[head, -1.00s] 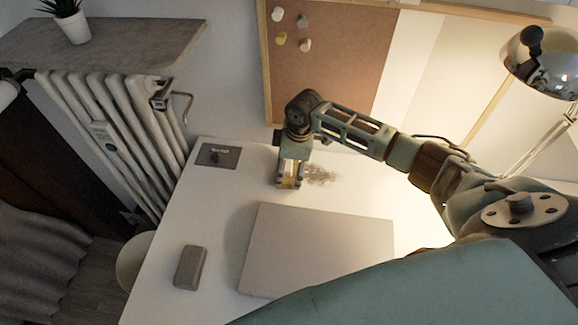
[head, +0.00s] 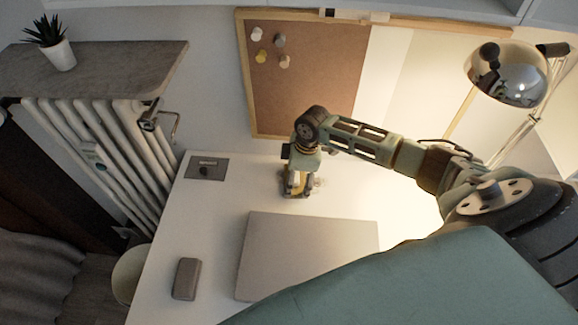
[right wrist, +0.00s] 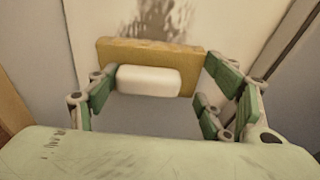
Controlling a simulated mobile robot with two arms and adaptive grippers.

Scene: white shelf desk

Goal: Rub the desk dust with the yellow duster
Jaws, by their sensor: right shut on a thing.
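The yellow duster (right wrist: 194,58) has a white handle (right wrist: 150,81) and shows large in the right wrist view. My right gripper (head: 298,184) is shut on the duster, with its green fingers at either side of the handle. In the head view a yellow edge of the duster (head: 293,194) shows below the fingers, low at the desk surface. The brown dust patch (right wrist: 158,20) lies just beyond the duster's far edge in the wrist view. In the head view only a faint bit of dust (head: 319,183) shows right of the gripper. My left gripper is not in view.
The white desk (head: 215,225) holds a closed grey laptop (head: 305,250) in front of the gripper. A dark grey box (head: 186,279) lies at the front left, and a dark panel (head: 206,168) at the back left. A corkboard (head: 300,80) and a chrome lamp (head: 508,75) stand behind.

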